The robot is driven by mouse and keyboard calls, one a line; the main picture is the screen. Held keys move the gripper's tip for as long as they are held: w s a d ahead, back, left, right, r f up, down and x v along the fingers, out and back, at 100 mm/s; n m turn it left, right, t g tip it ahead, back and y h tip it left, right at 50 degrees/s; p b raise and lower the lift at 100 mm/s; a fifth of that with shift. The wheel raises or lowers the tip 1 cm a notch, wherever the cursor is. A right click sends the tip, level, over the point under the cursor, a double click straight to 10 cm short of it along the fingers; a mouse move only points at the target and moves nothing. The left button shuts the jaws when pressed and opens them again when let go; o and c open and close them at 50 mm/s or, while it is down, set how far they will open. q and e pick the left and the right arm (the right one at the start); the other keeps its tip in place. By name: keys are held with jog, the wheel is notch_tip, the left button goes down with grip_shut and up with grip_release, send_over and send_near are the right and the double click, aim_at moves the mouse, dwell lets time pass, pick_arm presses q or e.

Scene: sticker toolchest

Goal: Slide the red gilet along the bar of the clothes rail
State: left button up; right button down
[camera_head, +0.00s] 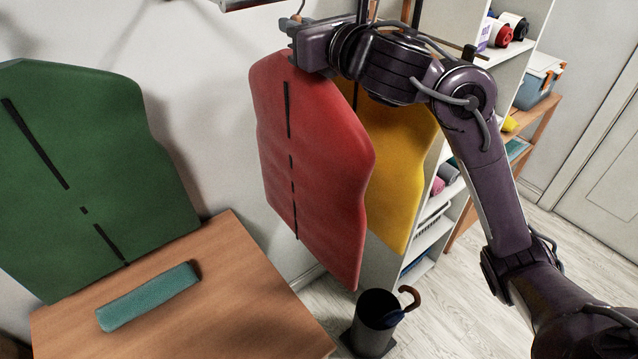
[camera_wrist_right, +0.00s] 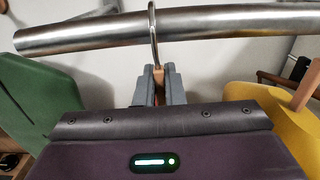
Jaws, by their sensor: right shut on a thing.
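The red gilet (camera_head: 310,160) hangs in the middle of the head view, between a green gilet (camera_head: 80,160) on the left and a yellow gilet (camera_head: 405,180) behind it on the right. My right gripper (camera_head: 300,38) is at the top of the red gilet. In the right wrist view my right gripper (camera_wrist_right: 158,85) is shut on the hanger just below its metal hook (camera_wrist_right: 153,40). The hook passes around the bar (camera_wrist_right: 80,37) of the rail. In the head view the bar is mostly cut off at the top edge. My left gripper is not in view.
A wooden bench (camera_head: 225,285) with a rolled teal towel (camera_head: 148,297) stands below left. A dark bin (camera_head: 372,325) with an umbrella stands under the red gilet. White shelves (camera_head: 435,235) are behind the yellow gilet. Space shows between the green and red gilets.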

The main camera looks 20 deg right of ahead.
jog(key=shift+s+a+r+b, duration=0.15)
jog(key=shift+s+a, duration=0.3)
jog(key=shift+a, duration=0.75)
jog(key=shift+s+a+f+b, duration=0.15)
jog(key=shift+s+a, duration=0.3)
jog(key=shift+a, duration=0.7)
jog(key=shift+f+b, duration=0.1)
jog(key=shift+b, duration=0.25)
jog(key=c, duration=1.5)
grip_release()
jog(key=shift+o, duration=0.2)
jog(key=shift+f, duration=0.1)
jog(key=v, duration=0.8)
jog(key=shift+p, duration=0.4)
jog(key=shift+w, duration=0.1)
